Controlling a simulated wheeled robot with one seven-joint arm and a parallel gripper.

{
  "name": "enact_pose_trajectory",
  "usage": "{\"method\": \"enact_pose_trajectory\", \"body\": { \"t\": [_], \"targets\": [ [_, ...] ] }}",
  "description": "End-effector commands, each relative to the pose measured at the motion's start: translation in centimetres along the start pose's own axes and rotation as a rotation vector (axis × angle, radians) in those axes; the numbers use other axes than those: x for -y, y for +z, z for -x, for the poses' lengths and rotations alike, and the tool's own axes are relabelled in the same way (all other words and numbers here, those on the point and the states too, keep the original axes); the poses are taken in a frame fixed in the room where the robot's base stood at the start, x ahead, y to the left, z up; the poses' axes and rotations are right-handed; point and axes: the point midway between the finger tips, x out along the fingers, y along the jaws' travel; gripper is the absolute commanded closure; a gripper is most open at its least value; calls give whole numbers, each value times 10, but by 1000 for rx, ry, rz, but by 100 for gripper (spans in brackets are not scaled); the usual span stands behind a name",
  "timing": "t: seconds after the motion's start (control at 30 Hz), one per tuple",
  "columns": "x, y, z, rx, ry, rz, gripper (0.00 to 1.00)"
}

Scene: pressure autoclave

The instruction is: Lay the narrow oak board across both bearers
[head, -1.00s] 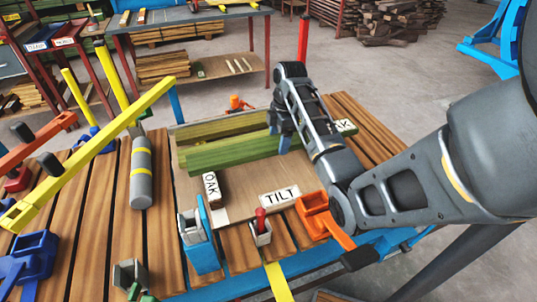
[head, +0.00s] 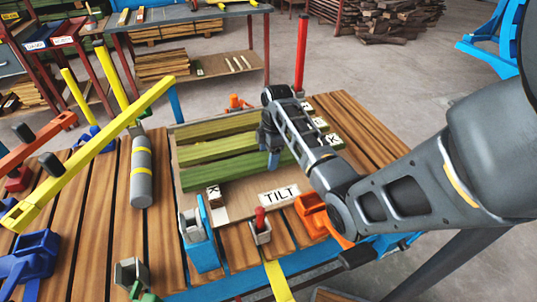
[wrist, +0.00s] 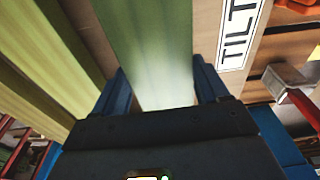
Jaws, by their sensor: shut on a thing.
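Several long green-tinted boards lie side by side over the brown panel on the workbench. My gripper (head: 272,158) is shut on the nearest one, the held board (head: 225,172). In the wrist view the held board (wrist: 150,45) runs between the blue fingertips of my gripper (wrist: 165,88). Its left end in the head view partly covers a white label (head: 213,191). More white labels (head: 332,140) show at the right ends of the boards. I cannot tell which parts are the bearers, or whether the held board touches what is below it.
A TILT label (head: 279,194) lies on the panel's near edge, and also shows in the wrist view (wrist: 238,35). A blue stand (head: 199,245), a red-knobbed part (head: 261,230) and an orange clamp (head: 318,215) stand in front. A grey cylinder (head: 142,172) and yellow bar (head: 95,145) are at left.

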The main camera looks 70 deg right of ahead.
Motion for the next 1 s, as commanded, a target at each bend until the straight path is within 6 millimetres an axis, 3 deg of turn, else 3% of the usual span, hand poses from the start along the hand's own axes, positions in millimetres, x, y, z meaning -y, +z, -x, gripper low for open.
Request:
{"method": "enact_pose_trajectory", "body": {
  "t": [0.13, 0.17, 0.4, 0.77, 1.0],
  "targets": [
    [-1, 0, -2, 0, 2, 0, 90],
    [0, 0, -4, 0, 0, 0, 25],
    [0, 0, -3, 0, 0, 0, 2],
    [-1, 0, 3, 0, 2, 0, 0],
    [-2, 0, 43, 0, 6, 1, 0]
  ]
}}
